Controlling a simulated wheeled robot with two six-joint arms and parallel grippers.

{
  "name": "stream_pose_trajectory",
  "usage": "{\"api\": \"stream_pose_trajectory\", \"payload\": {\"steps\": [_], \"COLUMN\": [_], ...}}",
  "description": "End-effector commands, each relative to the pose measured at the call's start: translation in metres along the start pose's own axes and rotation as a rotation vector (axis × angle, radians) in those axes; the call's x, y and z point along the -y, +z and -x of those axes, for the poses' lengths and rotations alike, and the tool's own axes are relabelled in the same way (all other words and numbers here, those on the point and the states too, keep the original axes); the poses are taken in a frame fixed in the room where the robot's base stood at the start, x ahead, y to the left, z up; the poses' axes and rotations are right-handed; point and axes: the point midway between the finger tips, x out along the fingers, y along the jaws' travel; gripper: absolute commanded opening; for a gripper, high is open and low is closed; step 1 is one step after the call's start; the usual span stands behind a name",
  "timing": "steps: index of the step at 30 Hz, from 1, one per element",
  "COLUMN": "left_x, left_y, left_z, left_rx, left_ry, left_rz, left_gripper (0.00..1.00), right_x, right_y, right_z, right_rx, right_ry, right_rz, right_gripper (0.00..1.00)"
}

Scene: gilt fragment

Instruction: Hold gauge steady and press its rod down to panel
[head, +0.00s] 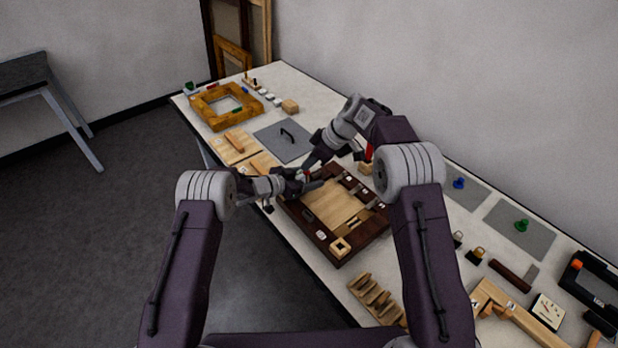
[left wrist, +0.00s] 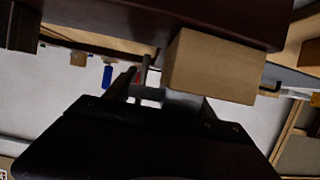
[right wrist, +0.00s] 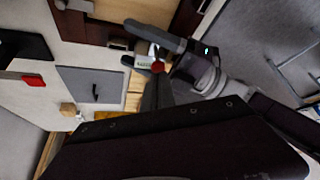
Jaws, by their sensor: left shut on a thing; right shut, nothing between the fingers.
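The gauge is a small pale body with a green mark (right wrist: 145,61) in the right wrist view, with a red round end (right wrist: 158,67) beside it. My left gripper (head: 313,184) is shut on the gauge at the left edge of the dark-framed panel (head: 335,205). Its dark fingers also show around the gauge in the right wrist view. My right gripper (head: 308,170) is shut and empty, its fingertips close to the red end. I cannot tell whether they touch it. The gauge's rod and its lower end are not clearly visible; in the left wrist view the grip is partly hidden.
A pale wooden block (left wrist: 213,66) is close to the left fingers in the left wrist view. A grey mat with a black handle (head: 284,141) lies behind the grippers. A notched wooden rack (head: 376,297) stands at the front. Wooden boards (head: 233,147) lie to the left.

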Motion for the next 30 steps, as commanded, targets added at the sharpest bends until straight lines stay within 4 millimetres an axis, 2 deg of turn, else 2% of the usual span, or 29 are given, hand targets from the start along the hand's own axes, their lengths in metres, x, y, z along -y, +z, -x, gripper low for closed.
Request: {"api": "stream_pose_trajectory", "payload": {"steps": [22,30], "left_x": [0.0,0.0], "left_y": [-0.001,-0.001], "left_z": [0.0,0.0], "left_rx": [-0.001,-0.001], "left_ry": [0.0,0.0], "left_rz": [-0.001,-0.001], "left_gripper": [0.18,0.18], "right_x": [0.0,0.0], "right_y": [0.01,0.01], "right_z": [-0.016,-0.016], "right_rx": [0.0,0.0], "right_ry": [-0.001,-0.001], "right_rz": [-0.001,0.0], "right_gripper": [0.0,0.0]}}
